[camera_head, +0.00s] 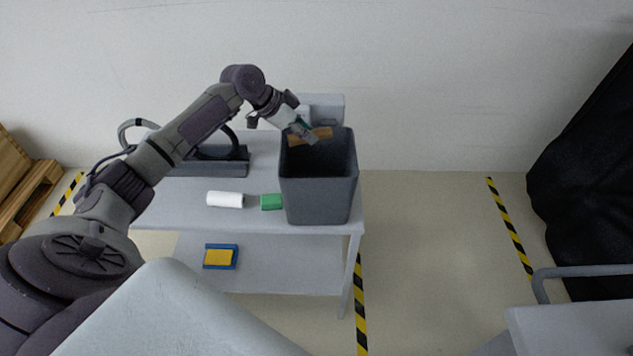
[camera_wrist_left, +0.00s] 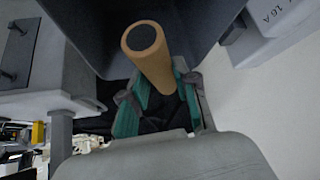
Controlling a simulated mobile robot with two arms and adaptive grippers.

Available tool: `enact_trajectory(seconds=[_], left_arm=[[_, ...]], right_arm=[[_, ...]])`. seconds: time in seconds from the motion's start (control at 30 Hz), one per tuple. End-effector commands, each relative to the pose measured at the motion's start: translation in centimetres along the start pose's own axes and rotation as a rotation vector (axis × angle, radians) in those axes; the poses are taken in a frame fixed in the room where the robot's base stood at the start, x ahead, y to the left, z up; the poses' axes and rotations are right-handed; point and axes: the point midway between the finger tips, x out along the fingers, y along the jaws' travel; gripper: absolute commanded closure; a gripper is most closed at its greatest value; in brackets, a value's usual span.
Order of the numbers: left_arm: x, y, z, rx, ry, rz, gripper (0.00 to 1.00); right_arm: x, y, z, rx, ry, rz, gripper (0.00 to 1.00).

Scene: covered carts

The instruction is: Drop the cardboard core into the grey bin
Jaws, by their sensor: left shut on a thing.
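The cardboard core (camera_head: 322,133) is a tan tube held at the mouth of the grey bin (camera_head: 319,200), near its back left rim. My left gripper (camera_head: 312,139) is shut on the core. In the left wrist view the core (camera_wrist_left: 151,62) sticks out between the green-lined fingers (camera_wrist_left: 158,98), its open end pointing toward the bin's dark inside (camera_wrist_left: 190,25). The bin stands upright on the cart's top. The bottom of the bin is hidden. My right gripper is not in view.
A white roll (camera_head: 225,199) and a green block (camera_head: 271,202) lie left of the bin on the cart top (camera_head: 200,220). A blue and yellow box (camera_head: 220,257) is on the lower shelf. A black cover (camera_head: 590,160) hangs at the right.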

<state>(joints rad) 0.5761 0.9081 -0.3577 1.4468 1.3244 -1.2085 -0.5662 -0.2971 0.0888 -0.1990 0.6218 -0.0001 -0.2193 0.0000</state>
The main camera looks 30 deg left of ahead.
Motion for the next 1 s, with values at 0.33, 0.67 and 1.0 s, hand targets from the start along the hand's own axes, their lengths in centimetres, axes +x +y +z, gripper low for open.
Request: enact_trajectory(seconds=[0.33, 0.67, 1.0], left_arm=[[3.2, 0.0, 2.6, 0.000, 0.000, 0.000, 0.84], [3.2, 0.0, 2.5, 0.000, 0.000, 0.000, 0.65], [3.2, 0.0, 2.5, 0.000, 0.000, 0.000, 0.41]], right_arm=[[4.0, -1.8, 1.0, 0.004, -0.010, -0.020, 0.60], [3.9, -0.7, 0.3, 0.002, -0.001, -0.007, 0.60], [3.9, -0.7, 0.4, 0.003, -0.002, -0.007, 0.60]])
